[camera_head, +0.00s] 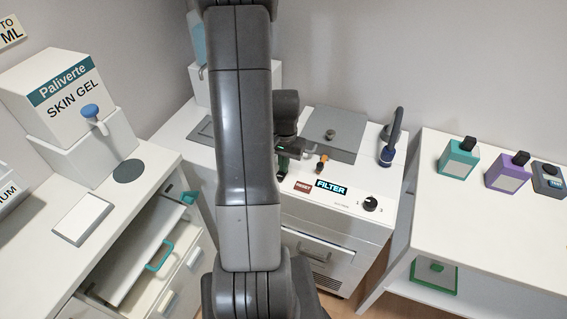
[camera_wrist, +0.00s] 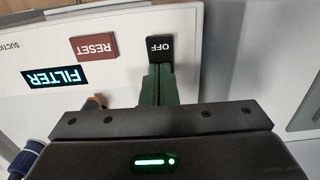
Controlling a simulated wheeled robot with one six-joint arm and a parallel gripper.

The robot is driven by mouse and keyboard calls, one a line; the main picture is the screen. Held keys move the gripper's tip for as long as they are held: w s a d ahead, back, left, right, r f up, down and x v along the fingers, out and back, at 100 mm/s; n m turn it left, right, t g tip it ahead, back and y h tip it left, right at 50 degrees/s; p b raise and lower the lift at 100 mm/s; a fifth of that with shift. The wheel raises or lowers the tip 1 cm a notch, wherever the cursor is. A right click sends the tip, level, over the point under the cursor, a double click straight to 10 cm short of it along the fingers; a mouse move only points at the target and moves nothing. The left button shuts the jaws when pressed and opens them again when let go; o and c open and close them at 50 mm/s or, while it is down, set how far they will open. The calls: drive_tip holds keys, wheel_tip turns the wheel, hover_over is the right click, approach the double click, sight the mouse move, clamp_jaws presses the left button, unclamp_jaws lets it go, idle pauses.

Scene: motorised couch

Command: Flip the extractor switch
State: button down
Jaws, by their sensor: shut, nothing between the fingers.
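The extractor is the white cabinet (camera_head: 345,222) in the middle of the head view. Its panel carries a black switch (camera_wrist: 160,48) marked OFF, seen in the wrist view. Beside it are a red RESET button (camera_wrist: 94,47) and a lit FILTER sign (camera_wrist: 55,77). RESET (camera_head: 303,187) and FILTER (camera_head: 331,187) also show in the head view, where the switch is hidden by my arm and gripper. My gripper (camera_wrist: 157,84) has its green fingers shut and empty, with the tips at the switch's near edge. I cannot tell whether they touch it. It also shows in the head view (camera_head: 282,166).
A black knob (camera_head: 370,203) is right of FILTER. A small orange-topped fitting (camera_head: 322,161) and a blue nozzle (camera_head: 388,152) stand on the cabinet top. A skin gel box (camera_head: 62,95) and open drawer (camera_head: 140,258) are left. A white side table (camera_head: 500,215) holds bottles, right.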

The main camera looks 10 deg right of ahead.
drive_tip(key=shift+s+a, duration=0.1)
drive_tip(key=shift+s, duration=0.1)
drive_tip(key=shift+s+a+r, duration=0.2)
drive_tip(key=shift+s+a, duration=0.2)
drive_tip(key=shift+s, duration=0.1)
drive_tip(key=shift+r, duration=0.1)
wheel_tip(320, 180, up, 14)
drive_tip(key=w+d+p, duration=0.1)
drive_tip(key=w+p, duration=0.1)
drive_tip(key=shift+w+d+f, duration=0.15)
drive_tip(key=shift+d+f, duration=0.1)
drive_tip(key=shift+d, duration=0.05)
drive_tip(key=f, duration=0.3)
drive_tip(key=s+f, duration=0.1)
drive_tip(key=f, duration=0.3)
drive_tip(key=a+f, duration=0.1)
drive_tip(key=f, duration=0.2)
drive_tip(key=shift+s+a+f+p, duration=0.1)
drive_tip(key=shift+s+f+p, duration=0.05)
drive_tip(key=shift+s+p, duration=0.25)
drive_tip(key=shift+w+b, duration=0.35)
drive_tip(key=shift+b, duration=0.45)
drive_tip(key=shift+d+r+t+b, duration=0.25)
drive_tip(key=shift+r+b, duration=0.55)
drive_tip(key=shift+b, duration=0.45)
drive_tip(key=shift+a+r+p, duration=0.1)
drive_tip(key=shift+r+p, duration=0.25)
drive_tip(key=shift+r, duration=1.9)
